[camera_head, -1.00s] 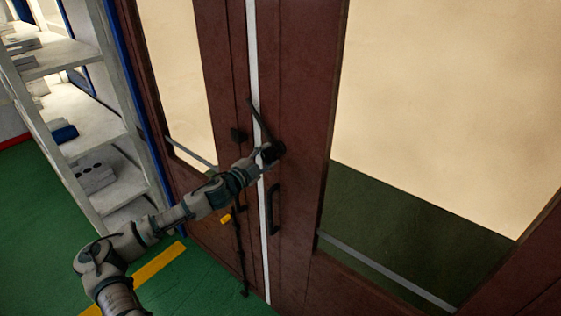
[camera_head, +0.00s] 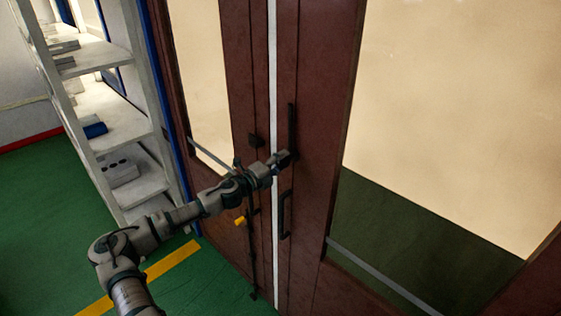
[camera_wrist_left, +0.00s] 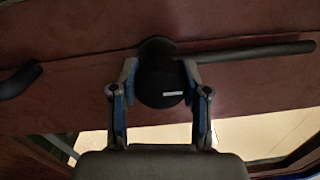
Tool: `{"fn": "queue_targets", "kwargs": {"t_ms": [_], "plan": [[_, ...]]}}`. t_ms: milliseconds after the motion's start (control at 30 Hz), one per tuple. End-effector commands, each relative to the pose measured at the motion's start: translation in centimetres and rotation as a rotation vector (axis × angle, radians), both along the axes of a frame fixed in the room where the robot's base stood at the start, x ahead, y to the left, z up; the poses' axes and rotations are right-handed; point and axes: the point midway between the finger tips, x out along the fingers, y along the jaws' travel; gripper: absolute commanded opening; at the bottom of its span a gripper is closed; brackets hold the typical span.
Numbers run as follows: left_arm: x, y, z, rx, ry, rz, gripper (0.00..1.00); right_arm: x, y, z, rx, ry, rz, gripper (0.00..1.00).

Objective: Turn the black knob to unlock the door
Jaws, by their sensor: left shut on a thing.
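The black knob (camera_wrist_left: 160,80) is on the dark red door (camera_head: 312,60), with a long black bar (camera_head: 291,125) attached. In the left wrist view the round knob sits between the two fingers of my left gripper (camera_wrist_left: 160,70), which is shut on it. The bar (camera_wrist_left: 255,52) runs to the right there. In the head view the bar stands nearly upright above my left gripper (camera_head: 283,158), which hides most of the knob. My right gripper is not in view.
A black pull handle (camera_head: 284,215) is below the knob. A white strip (camera_head: 272,80) marks the seam beside the other door leaf, which has a small black fitting (camera_head: 255,140). White shelves (camera_head: 120,125) stand at the left. Green floor (camera_head: 50,225) lies open there.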

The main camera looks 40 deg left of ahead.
Motion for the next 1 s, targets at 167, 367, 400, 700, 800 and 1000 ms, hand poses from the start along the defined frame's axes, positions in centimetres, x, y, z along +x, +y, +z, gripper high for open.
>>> {"fn": "queue_targets", "kwargs": {"t_ms": [167,367,400,700,800,1000], "plan": [[0.01,-0.17,-0.59,0.017,0.007,-0.002,0.00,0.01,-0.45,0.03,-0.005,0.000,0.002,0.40],[0.01,-0.20,-0.69,0.018,0.009,-0.003,0.00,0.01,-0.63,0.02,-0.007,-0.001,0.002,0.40],[0.01,-0.20,-0.70,0.018,0.009,-0.003,0.00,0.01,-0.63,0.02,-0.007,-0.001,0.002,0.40],[0.01,-0.13,-0.58,0.017,0.007,-0.002,0.72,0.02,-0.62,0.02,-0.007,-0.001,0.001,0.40],[0.02,-0.07,-0.46,0.017,0.005,-0.001,0.72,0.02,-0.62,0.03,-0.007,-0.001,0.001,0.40],[0.01,0.01,-0.08,0.016,0.002,-0.001,0.72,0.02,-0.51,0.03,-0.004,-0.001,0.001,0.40]]}}
